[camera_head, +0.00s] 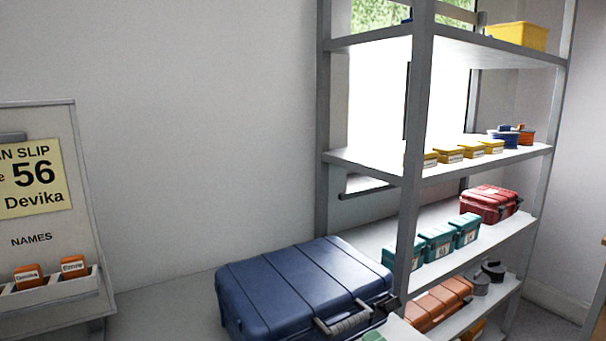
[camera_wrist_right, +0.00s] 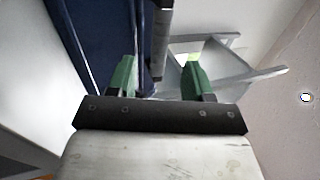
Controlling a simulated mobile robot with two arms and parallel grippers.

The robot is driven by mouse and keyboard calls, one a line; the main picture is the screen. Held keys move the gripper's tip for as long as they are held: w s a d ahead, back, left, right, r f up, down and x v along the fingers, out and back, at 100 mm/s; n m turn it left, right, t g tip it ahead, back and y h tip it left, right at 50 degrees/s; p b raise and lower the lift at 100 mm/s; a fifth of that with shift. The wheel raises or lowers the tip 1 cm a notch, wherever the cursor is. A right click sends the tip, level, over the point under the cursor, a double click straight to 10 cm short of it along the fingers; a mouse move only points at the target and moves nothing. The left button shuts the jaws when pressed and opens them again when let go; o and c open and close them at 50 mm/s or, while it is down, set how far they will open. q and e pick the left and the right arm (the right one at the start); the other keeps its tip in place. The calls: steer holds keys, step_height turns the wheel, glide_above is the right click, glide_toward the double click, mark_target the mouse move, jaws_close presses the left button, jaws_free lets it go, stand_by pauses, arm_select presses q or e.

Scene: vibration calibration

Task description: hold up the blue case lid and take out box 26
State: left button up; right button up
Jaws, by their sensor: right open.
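The blue case (camera_head: 290,285) lies on the table with its lid down, and its grey handle (camera_head: 345,322) faces the front right. No box 26 can be made out, and the inside of the case is hidden. In the right wrist view my right gripper (camera_wrist_right: 159,66) is open, with green fingers apart. The blue case (camera_wrist_right: 92,38) fills the upper left there, and a dark grey bar, apparently the handle (camera_wrist_right: 161,38), shows ahead between the fingers. Whether they touch it I cannot tell. My left gripper is out of view.
A grey shelf rack (camera_head: 418,130) stands right of the case, holding small yellow boxes (camera_head: 450,155), teal boxes (camera_head: 437,243), a red case (camera_head: 489,203) and an orange case (camera_head: 437,303). A board (camera_head: 35,115) reading "56 Devika" stands left. Bare tabletop (camera_head: 170,305) lies between.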

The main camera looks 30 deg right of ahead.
mark_target(352, 327)
steer(key=shift+x, duration=1.1)
steer(key=shift+p+x, duration=0.55)
steer(key=shift+x, duration=1)
steer(key=shift+w, duration=0.25)
steer(key=c, duration=0.9)
steer(key=shift+o, duration=0.2)
